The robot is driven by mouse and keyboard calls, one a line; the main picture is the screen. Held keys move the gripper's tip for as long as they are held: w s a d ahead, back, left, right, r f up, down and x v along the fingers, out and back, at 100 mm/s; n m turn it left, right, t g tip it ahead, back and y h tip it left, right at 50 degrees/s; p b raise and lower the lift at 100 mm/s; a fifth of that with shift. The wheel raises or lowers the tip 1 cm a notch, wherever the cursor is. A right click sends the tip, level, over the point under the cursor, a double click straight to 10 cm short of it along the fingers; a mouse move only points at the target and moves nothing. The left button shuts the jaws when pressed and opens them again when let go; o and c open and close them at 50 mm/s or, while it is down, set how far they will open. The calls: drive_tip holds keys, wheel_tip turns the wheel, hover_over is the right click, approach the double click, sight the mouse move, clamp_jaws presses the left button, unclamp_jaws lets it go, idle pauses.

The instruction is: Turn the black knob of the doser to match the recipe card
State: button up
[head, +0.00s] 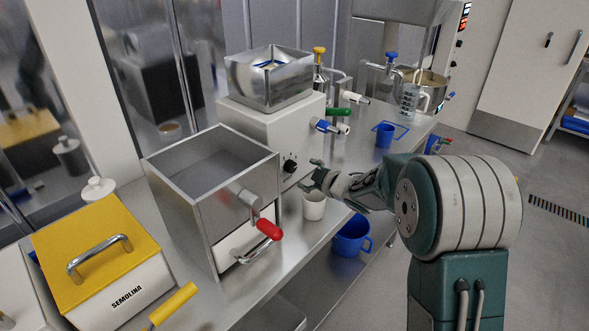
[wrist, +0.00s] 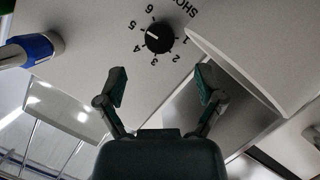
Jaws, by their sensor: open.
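The black knob (head: 290,166) is on the front of the white doser body (head: 268,130), under a metal hopper. In the wrist view the knob (wrist: 160,37) sits on a white panel with a printed scale from 1 to 6. Its white mark points up-left, about at the 5. My gripper (head: 314,180) is close to the knob in the head view. In the wrist view my gripper (wrist: 162,85) is open, its two fingers apart and empty, with the knob ahead beyond the fingertips. I cannot make out a recipe card in either view.
A white cup (head: 314,205) stands on the bench below my gripper. A blue-banded tap handle (head: 325,127) sticks out beside the doser, and a red-handled metal bin (head: 210,165) stands to the left. A blue bucket (head: 352,236) is lower down. A yellow-lidded semolina box (head: 95,250) is at lower left.

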sight(293, 168)
drive_tip(key=x, duration=0.6)
drive_tip(key=shift+w+a, duration=0.15)
drive_tip(key=shift+w, duration=0.05)
drive_tip(key=c, duration=1.2)
